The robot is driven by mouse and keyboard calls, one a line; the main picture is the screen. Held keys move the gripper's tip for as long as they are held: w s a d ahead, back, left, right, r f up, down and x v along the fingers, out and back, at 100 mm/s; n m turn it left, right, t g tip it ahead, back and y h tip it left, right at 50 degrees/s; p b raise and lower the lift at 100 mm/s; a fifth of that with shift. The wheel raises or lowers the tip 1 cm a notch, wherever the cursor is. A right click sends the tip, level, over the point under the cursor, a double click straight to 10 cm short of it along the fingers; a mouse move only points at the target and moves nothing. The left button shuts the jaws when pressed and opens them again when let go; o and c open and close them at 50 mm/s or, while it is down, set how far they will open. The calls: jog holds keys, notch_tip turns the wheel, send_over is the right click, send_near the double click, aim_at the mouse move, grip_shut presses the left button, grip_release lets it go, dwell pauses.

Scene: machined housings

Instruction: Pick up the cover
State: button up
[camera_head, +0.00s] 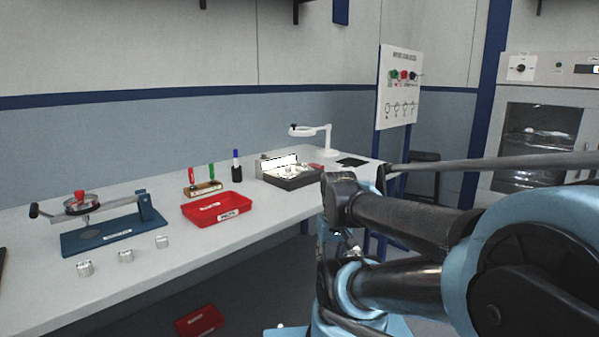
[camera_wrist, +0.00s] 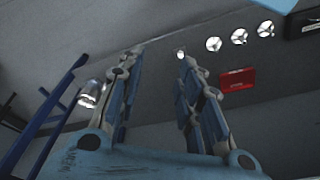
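I cannot tell for sure which thing is the cover. Three small silvery round parts (camera_head: 126,255) stand in a row along the front of the bench. They show in the wrist view (camera_wrist: 239,37) at the upper right, with three-armed faces, well away from my fingers. My gripper (camera_wrist: 160,55) is open, with its two blue fingers apart and nothing visible held between them. A small bright piece (camera_wrist: 181,54) shows by the right fingertip, and a shiny metal piece (camera_wrist: 90,93) left of the fingers; I cannot tell what either is. In the head view my arm hides the gripper.
On the bench (camera_head: 250,225) are a blue fixture (camera_head: 110,232) with a lever, a red tray (camera_head: 203,209), a marker holder (camera_head: 203,189), a dark box (camera_head: 291,180) and a white lamp (camera_head: 329,140). A red bin (camera_head: 199,321) is on the floor.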

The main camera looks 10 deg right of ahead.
jog(key=shift+o, duration=1.3)
notch_tip(320, 180, up, 2)
jog(key=shift+s+a+r+m, duration=0.1)
jog(key=shift+m, duration=0.2)
notch_tip(320, 180, up, 31)
jog(key=m+y, duration=0.3)
jog(key=m, duration=2.1)
send_over(305, 166)
jog(key=d, duration=0.4)
jog(key=shift+g, duration=0.3)
jog(key=x, duration=1.1)
jog(key=s+x, duration=0.1)
jog(key=x, duration=0.4)
jog(key=shift+d+f, duration=0.25)
jog(key=shift+f, duration=0.15)
